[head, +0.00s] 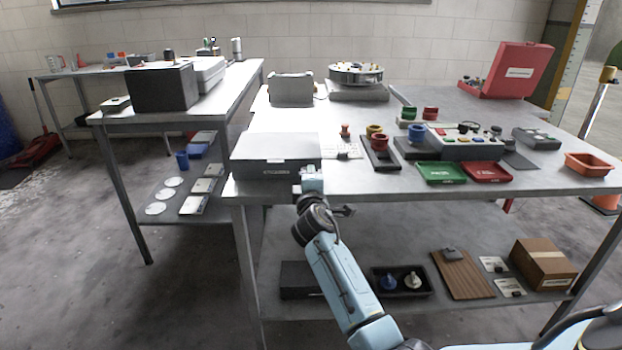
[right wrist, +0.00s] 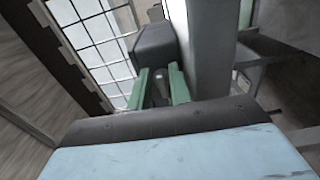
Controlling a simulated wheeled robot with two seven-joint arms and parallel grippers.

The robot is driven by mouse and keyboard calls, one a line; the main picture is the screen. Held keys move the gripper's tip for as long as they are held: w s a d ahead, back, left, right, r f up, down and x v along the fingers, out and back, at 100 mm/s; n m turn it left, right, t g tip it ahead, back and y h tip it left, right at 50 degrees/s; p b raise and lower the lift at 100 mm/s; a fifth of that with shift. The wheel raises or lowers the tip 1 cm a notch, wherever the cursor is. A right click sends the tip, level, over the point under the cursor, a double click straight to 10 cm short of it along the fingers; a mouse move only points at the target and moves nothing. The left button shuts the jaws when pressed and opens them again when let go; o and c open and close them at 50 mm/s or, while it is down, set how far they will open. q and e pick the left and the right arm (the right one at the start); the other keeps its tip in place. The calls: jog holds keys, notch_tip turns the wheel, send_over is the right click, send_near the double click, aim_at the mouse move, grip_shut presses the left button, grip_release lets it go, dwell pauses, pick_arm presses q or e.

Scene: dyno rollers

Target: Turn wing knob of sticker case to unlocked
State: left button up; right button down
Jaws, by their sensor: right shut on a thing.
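A flat grey case (head: 268,146), which I take to be the sticker case, sits at the front left corner of the main table. A small label is on its front face. My right gripper (head: 311,180) is at the right end of that front face. In the right wrist view its green fingers (right wrist: 159,82) are closed around a small part between them, by a dark block (right wrist: 154,45). I take that part to be the wing knob. It is mostly hidden, so I cannot read its angle. My left gripper is not in view.
Right of the case are a white card (head: 342,148) with an orange knob and a dark stand (head: 381,158) with coloured cups. Green (head: 442,172) and red (head: 487,172) trays lie near the front edge. A lower shelf is under my right arm.

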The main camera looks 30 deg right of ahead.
jog(key=shift+f, duration=0.1)
jog(key=c, duration=1.5)
grip_release()
jog(key=shift+a, duration=0.1)
jog(key=shift+c, duration=0.2)
